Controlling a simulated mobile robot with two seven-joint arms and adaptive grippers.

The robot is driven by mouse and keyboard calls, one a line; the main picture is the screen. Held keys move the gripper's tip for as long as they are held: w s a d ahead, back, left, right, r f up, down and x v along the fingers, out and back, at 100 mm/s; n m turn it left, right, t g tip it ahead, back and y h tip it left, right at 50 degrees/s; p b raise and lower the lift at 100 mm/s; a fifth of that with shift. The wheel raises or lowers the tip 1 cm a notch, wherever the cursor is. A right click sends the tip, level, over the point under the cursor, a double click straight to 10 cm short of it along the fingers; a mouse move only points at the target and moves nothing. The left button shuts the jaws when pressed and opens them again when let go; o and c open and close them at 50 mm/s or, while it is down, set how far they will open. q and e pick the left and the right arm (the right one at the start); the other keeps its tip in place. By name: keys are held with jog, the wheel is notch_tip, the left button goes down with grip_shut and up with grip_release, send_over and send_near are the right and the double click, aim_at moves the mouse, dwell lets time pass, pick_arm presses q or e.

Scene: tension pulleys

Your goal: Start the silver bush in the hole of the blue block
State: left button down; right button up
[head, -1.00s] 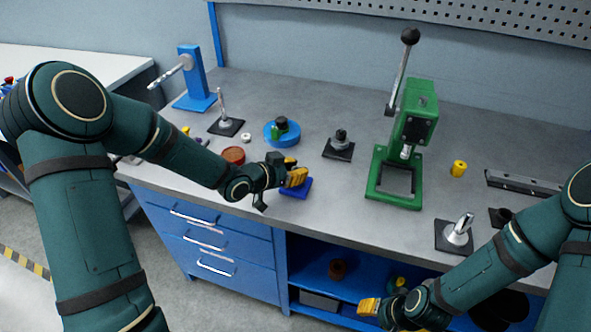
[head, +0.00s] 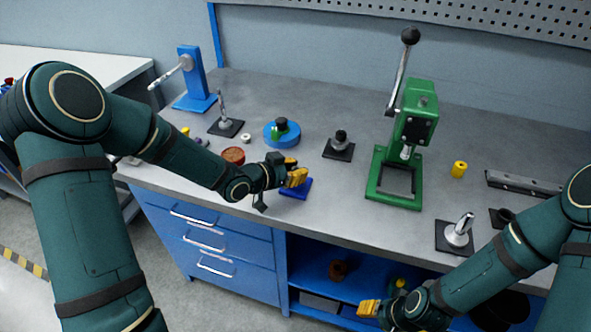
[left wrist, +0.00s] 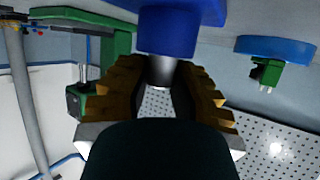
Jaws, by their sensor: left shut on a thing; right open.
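The blue block (head: 297,189) sits on the grey bench near its front edge. It also shows at the top of the left wrist view (left wrist: 168,30). My left gripper (head: 297,177) is right over the block, its yellow fingers shut on the silver bush (left wrist: 161,70). The bush's end meets the face of the block in the left wrist view; I cannot tell whether it is inside the hole, which is hidden. The bush is hidden in the head view. My right gripper (head: 369,307) is open and empty, low in front of the bench.
A green press (head: 393,178) stands right of the block. A blue round fixture (head: 281,134) and a black-based post (head: 339,148) are behind it, and a brown-red round dish (head: 233,155) is to the left. A silver part on a black plate (head: 455,237) is near my right arm.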

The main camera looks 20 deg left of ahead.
pick_arm(q)
jog(key=c, duration=0.9)
grip_release()
jog(key=v, duration=1.2)
jog(key=shift+f, duration=0.1)
